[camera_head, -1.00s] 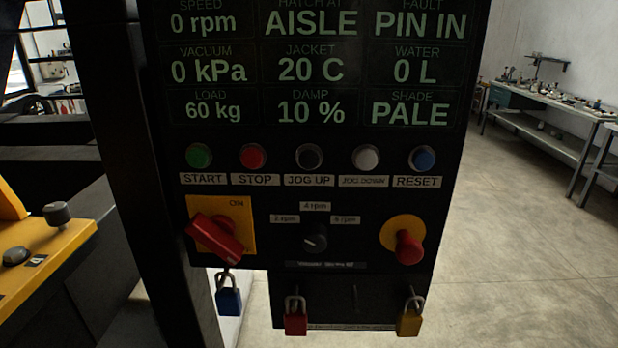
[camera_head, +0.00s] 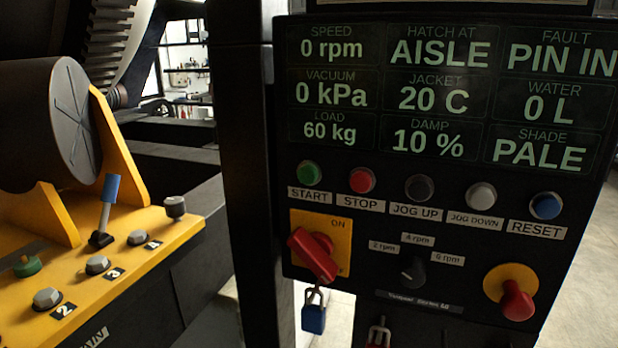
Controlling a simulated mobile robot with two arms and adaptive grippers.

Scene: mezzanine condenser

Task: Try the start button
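The green start button (camera_head: 308,173) sits at the left end of the button row on the black control panel (camera_head: 450,190), above a START label. The display (camera_head: 445,90) above it reads 0 rpm, 0 kPa, 60 kg, hatch at AISLE, fault PIN IN, jacket 20 C, damp 10 %, water 0 L and shade PALE. Below the button, a red rotary handle (camera_head: 313,255) sits tilted on a yellow plate marked ON. A blue padlock (camera_head: 314,312) hangs at the handle's lower end. Neither of my grippers shows.
Red stop (camera_head: 361,180), black jog up (camera_head: 419,188), white jog down (camera_head: 481,196) and blue reset (camera_head: 545,206) buttons continue the row. A red mushroom button (camera_head: 517,300) sticks out lower right. A yellow bench (camera_head: 130,270) with a blue-handled lever (camera_head: 108,200) stands at left.

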